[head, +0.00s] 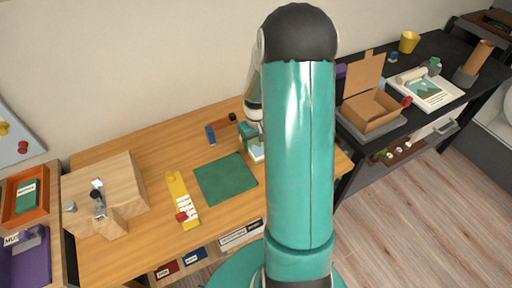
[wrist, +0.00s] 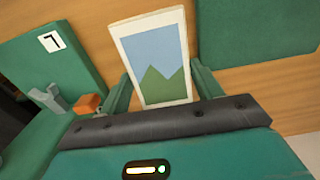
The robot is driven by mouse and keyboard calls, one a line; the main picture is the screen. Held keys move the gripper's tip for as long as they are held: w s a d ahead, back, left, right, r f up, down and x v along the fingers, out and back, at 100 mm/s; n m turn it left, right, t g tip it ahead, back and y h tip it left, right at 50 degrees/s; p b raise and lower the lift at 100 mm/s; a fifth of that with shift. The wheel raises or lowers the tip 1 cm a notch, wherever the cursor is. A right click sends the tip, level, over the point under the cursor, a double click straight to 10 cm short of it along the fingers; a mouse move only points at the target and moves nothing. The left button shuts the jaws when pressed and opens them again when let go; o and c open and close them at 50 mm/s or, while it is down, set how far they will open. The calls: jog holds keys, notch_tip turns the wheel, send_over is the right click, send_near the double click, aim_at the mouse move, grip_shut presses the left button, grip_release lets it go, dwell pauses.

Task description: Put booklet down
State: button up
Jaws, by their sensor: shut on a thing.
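The booklet (wrist: 153,60) has a white border and a picture of green peaks under a blue sky. It stands between the two fingers of my gripper (wrist: 160,92) in the wrist view, and the gripper is shut on it. In the head view the booklet (head: 256,151) shows partly beside my arm, over the wooden desk (head: 140,140), to the right of a green mat (head: 226,179). My gripper (head: 250,135) is partly hidden there by my arm. I cannot tell whether the booklet touches the desk.
A yellow strip (head: 178,196) with a red piece lies left of the mat. A blue block (head: 210,134) stands behind the mat. A wooden stand (head: 110,190) is on the left. A black table (head: 450,75) on the right bears an open cardboard box (head: 368,112). The mat looks bare.

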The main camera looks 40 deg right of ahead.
aim_at(256, 145)
jog(key=shift+f, duration=1.55)
jog(key=shift+f, duration=0.1)
jog(key=o, duration=0.7)
